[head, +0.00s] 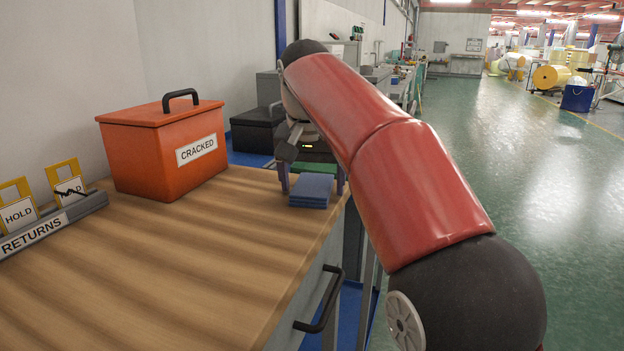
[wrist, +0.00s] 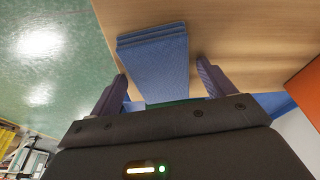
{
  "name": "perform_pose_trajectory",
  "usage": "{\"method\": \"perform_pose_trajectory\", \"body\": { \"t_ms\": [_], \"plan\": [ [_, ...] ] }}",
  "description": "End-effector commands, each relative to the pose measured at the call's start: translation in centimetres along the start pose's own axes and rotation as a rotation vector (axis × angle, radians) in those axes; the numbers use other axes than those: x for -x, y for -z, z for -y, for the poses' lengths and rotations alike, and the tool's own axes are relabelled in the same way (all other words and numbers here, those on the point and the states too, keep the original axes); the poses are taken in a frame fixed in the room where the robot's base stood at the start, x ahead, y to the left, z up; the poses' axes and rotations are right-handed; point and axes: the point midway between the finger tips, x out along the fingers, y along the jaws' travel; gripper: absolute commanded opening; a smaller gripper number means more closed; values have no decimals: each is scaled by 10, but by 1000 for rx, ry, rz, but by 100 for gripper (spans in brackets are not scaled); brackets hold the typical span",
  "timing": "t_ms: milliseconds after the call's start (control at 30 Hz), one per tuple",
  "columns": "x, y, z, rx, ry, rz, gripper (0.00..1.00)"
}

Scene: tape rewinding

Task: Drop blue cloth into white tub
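The blue cloth (head: 312,191) is a folded, layered stack lying flat near the far right corner of the wooden bench. It also shows in the wrist view (wrist: 157,60). My gripper (head: 312,182) is open at the cloth's far end. In the wrist view, my gripper's fingers (wrist: 162,78) stand apart on either side of the cloth, with gaps between them and it.
An orange lidded box (head: 165,145) marked CRACKED stands on the bench (head: 190,260), left of the cloth. A grey RETURNS rack (head: 50,222) with yellow HOLD tags is at far left. A green strip (head: 316,168) shows beyond the cloth. The front of the bench is clear.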

Motion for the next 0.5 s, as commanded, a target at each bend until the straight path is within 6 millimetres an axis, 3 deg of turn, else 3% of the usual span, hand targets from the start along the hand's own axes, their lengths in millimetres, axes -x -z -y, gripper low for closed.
{"method": "perform_pose_trajectory", "body": {
  "t_ms": [400, 500],
  "plan": [
    [-1, 0, 0, 0, 1, -1, 83],
    [23, 2, 0, 0, 1, -3, 83]
  ]
}}
